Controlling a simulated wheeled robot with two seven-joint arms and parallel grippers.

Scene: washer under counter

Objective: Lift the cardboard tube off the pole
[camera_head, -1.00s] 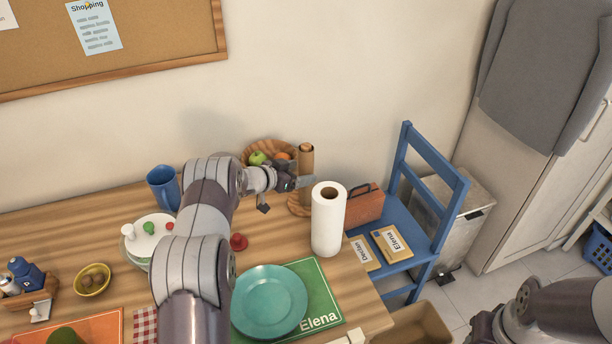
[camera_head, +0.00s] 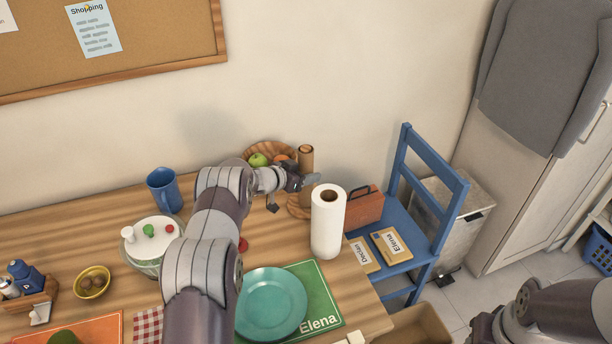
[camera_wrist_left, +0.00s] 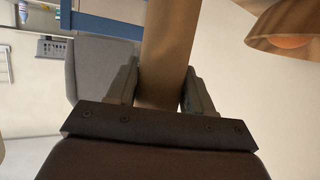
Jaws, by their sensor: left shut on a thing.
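The brown cardboard tube (camera_head: 306,160) stands upright near the back right of the table, above a round wooden base (camera_head: 296,208). The pole itself is not visible; the tube hides it. My left gripper (camera_head: 305,182) is shut on the tube at its middle. In the left wrist view, the tube (camera_wrist_left: 166,45) runs between the two fingers of my left gripper (camera_wrist_left: 160,90). Whether the tube's lower end touches the base cannot be told. Part of my right arm shows at the lower right, but its gripper is not in view.
A white paper roll (camera_head: 328,225) stands close in front of the tube. A fruit basket (camera_head: 270,150) is just behind my left gripper. A blue chair (camera_head: 425,215) with a brown case (camera_head: 365,208) is to the right. A teal plate (camera_head: 270,303) lies in front. The wall is behind.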

